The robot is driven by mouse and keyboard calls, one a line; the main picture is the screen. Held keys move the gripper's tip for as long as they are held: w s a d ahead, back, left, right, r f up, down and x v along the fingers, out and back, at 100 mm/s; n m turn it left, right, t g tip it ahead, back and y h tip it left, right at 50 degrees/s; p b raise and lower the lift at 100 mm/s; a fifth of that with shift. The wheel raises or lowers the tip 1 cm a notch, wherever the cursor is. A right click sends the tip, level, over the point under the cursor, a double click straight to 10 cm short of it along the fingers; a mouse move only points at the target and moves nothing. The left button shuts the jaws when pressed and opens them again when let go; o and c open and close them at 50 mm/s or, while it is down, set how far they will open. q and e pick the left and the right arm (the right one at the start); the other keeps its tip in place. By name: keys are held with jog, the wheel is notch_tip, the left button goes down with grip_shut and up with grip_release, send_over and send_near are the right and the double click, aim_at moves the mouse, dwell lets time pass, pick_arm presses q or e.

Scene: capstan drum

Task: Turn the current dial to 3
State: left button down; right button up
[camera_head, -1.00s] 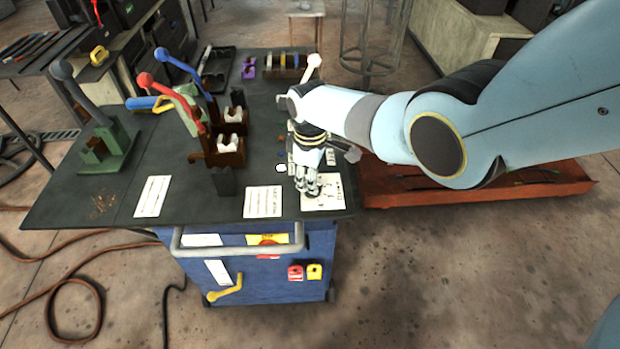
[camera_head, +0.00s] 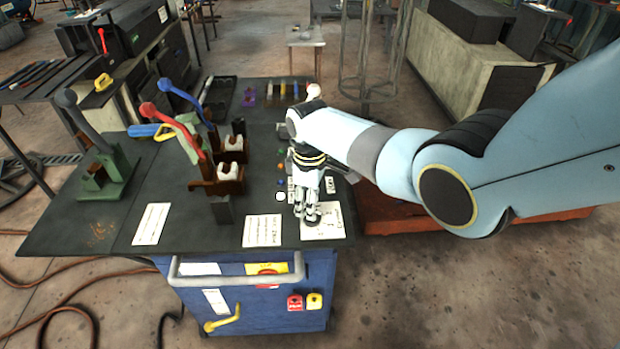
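My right arm reaches in from the right over the dark bench top (camera_head: 110,205). My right gripper (camera_head: 308,217) points down at the white marked plate (camera_head: 332,229) at the bench's front right corner. Its fingertips are at or just above the plate, and I cannot tell whether they touch anything. The current dial cannot be made out; the gripper covers part of the plate. The finger gap is too small to read. My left gripper is not in view.
Levers with red (camera_head: 148,109) and blue (camera_head: 163,54) knobs stand on brown blocks left of the gripper. A small white piece (camera_head: 280,196) lies beside it. A green lever tool (camera_head: 100,175) stands at the left. A grey handle rail (camera_head: 238,279) runs along the front.

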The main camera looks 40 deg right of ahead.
notch_tip(320, 180, up, 10)
dwell(0.3)
jog(key=shift+s+f, duration=0.1)
dwell(0.3)
jog(key=s+a+r+m+t, duration=0.1)
jog(key=s+r+m, duration=0.15)
jog(key=s, duration=0.65)
jog(key=s+a+r+m+t+h, duration=0.1)
jog(key=s+r+m, duration=0.15)
jog(key=s, duration=0.65)
jog(key=s+a+r+m+t, duration=0.1)
jog(key=s+r+t, duration=0.15)
jog(key=s, duration=0.55)
notch_tip(320, 180, down, 34)
jog(key=s+d+g+b, duration=0.2)
jog(key=d+b, duration=0.1)
jog(key=b, duration=0.7)
jog(key=s+f+g+b, duration=0.1)
jog(key=s+f+b, duration=0.3)
jog(key=s+f, duration=0.5)
jog(key=s+f+b, duration=0.5)
jog(key=s+f, duration=0.4)
jog(key=f, duration=0.8)
jog(key=shift+s+d+f+m+g, duration=0.15)
jog(key=shift+s+d+m+g, duration=0.15)
jog(key=shift+s+m+g, duration=0.1)
